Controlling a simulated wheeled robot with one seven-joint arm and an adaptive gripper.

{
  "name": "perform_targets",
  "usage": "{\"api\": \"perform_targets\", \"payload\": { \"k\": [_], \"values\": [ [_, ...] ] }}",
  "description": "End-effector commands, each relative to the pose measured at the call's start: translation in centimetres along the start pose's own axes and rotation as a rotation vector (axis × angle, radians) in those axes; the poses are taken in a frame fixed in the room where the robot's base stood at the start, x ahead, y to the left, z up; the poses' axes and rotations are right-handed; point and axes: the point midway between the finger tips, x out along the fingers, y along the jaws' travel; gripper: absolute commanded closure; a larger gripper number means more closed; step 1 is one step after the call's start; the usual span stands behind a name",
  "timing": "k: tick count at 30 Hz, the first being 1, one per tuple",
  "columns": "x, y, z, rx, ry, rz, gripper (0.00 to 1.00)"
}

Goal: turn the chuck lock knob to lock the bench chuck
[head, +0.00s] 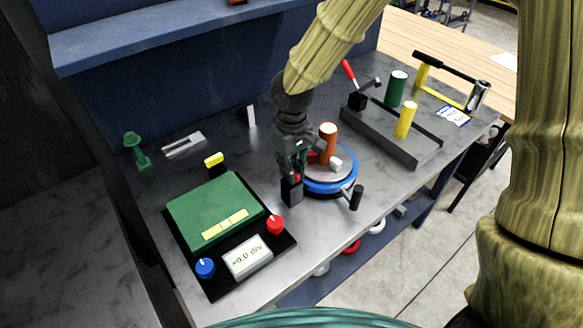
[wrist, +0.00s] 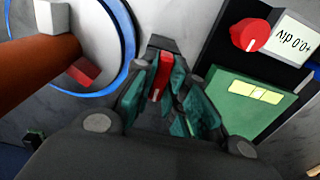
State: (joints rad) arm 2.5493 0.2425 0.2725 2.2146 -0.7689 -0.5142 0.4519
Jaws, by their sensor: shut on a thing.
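The bench chuck (head: 345,184) is a round grey disc with a blue rim. An orange-brown cylinder (head: 327,143) stands upright on it between small white and red jaws; part of it also shows in the wrist view (wrist: 35,75). Beside the chuck stands a dark block (head: 291,193) with a red knob on it. My gripper (head: 297,172) points down over this block. In the wrist view, my gripper's teal fingers (wrist: 165,85) are shut on the red knob (wrist: 161,75), which shows as a narrow red bar. The fingers hide part of the knob.
A black-based unit with a green plate (head: 205,205), red knob (head: 275,225), blue knob (head: 205,267) and display reading +0.0 div (head: 247,258) lies left of my gripper. A black-handled crank (head: 356,197) sits at the chuck's front. A grey fixture (head: 385,140) stands behind right.

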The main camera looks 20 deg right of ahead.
Motion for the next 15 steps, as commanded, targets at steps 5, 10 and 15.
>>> {"api": "perform_targets", "payload": {
  "k": [5,10,15],
  "values": [
    [-0.03,0.06,-0.01,0.013,0.000,0.002,1.00],
    [-0.05,0.09,-0.05,0.068,0.001,0.003,1.00],
    [-0.07,0.12,-0.07,0.176,0.000,0.005,1.00]
  ]
}}
